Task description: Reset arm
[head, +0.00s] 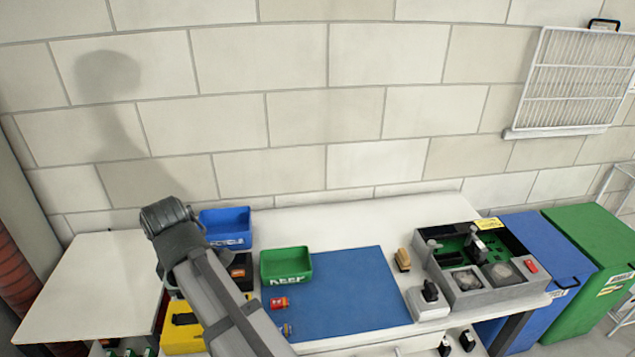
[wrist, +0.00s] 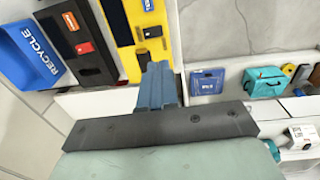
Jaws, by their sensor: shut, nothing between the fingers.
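My gripper (wrist: 157,72) shows in the wrist view, its blue-grey fingers together and empty. It points toward the lower edge of a yellow tray (wrist: 131,60); I cannot tell the distance between them. In the head view my arm rises in front of the left part of the table, and its gripper cannot be made out there.
A blue RECYCLE bin (head: 226,226), a green KEEP bin (head: 286,265) and a blue mat (head: 345,295) are on the white table (head: 310,217). A grey sorting box (head: 462,297) stands at right. In the wrist view, a teal bag (wrist: 272,84) sits on a shelf.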

